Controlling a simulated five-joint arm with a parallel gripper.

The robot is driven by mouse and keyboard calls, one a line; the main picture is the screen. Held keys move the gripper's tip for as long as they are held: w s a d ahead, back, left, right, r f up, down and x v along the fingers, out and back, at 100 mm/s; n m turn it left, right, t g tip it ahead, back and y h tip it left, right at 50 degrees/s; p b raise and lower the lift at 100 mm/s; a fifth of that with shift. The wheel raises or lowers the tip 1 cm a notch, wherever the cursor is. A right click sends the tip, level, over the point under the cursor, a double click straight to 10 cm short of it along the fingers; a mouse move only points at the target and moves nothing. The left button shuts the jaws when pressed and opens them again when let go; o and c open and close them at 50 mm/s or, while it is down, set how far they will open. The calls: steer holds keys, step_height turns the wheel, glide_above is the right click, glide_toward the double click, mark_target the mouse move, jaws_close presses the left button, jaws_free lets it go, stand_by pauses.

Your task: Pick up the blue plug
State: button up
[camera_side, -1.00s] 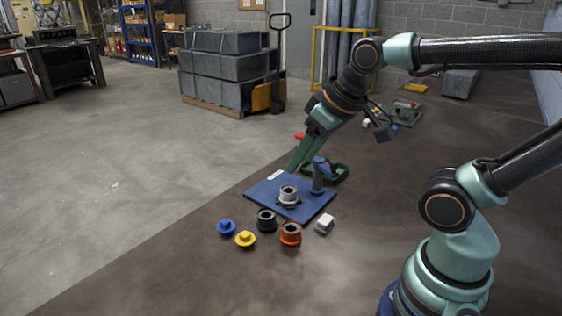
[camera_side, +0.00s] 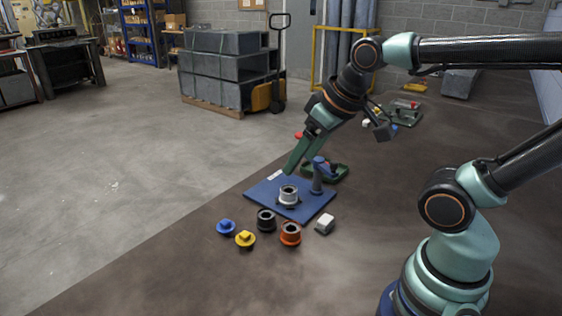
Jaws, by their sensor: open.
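The blue plug (camera_side: 226,227) is a small round piece with a raised knob. It stands on the dark table at the front left, just left of a yellow plug (camera_side: 245,239). My gripper (camera_side: 290,172) has green fingers and is above the back part of a blue plate (camera_side: 267,196), well behind and to the right of the blue plug. It is open and holds nothing that I can see. The fingers overlap in this view, so the gap between them is hard to make out.
A light grey ring (camera_side: 288,194) sits on the blue plate beside a blue post (camera_side: 317,178). A black ring (camera_side: 266,220), an orange ring (camera_side: 290,233) and a white block (camera_side: 325,224) stand in front. The table's left edge runs close to the blue plug.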

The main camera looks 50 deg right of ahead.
steer(key=shift+w, duration=0.1)
steer(key=m+g, duration=0.6)
steer(key=m, duration=1.2)
glide_above(226, 220)
step_height(226, 220, down, 13)
step_height(226, 220, down, 12)
steer(key=shift+r, duration=0.1)
steer(key=c, duration=1.1)
